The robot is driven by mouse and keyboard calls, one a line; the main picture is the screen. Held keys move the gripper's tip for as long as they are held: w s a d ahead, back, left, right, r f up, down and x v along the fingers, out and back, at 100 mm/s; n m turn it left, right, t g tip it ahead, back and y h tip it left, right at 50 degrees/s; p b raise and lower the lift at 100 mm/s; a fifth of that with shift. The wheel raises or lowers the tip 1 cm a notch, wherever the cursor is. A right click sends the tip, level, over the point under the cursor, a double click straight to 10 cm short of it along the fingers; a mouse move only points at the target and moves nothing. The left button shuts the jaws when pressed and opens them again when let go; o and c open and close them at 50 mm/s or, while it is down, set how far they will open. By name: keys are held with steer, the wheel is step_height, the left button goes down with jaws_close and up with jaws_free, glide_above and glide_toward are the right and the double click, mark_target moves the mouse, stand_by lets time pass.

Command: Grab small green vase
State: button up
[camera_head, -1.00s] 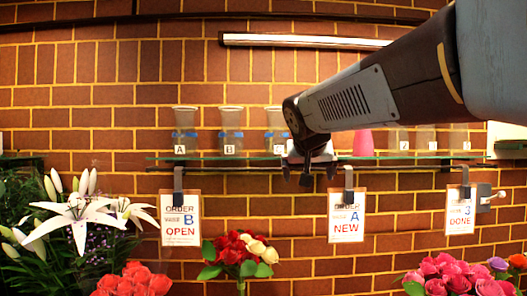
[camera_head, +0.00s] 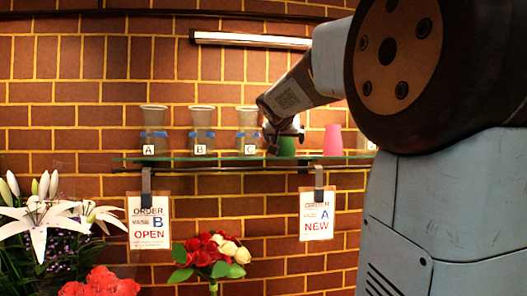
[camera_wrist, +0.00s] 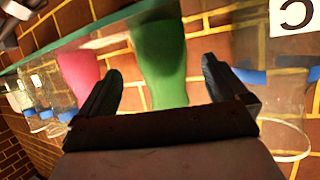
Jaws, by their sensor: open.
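The small green vase (camera_head: 287,146) stands on the glass shelf, between the vase marked C and a pink vase. My gripper (camera_head: 284,132) is at the green vase, partly in front of it and hiding its upper part in the head view. In the wrist view the green vase (camera_wrist: 158,60) shows between the two dark fingers of my gripper (camera_wrist: 160,80). The fingers are open, with a gap visible on each side of the vase.
The vase marked C (camera_head: 247,127) stands close on the left, the pink vase (camera_head: 333,140) on the right. Vases A (camera_head: 154,128) and B (camera_head: 202,128) are farther left. Order cards (camera_head: 149,221) hang below the glass shelf (camera_head: 190,159). Flowers stand beneath.

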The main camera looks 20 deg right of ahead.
mark_target(285, 144)
steer(key=shift+x, duration=3)
steer(key=shift+a, duration=0.15)
steer(key=shift+c, duration=0.3)
steer(key=c, duration=1.4)
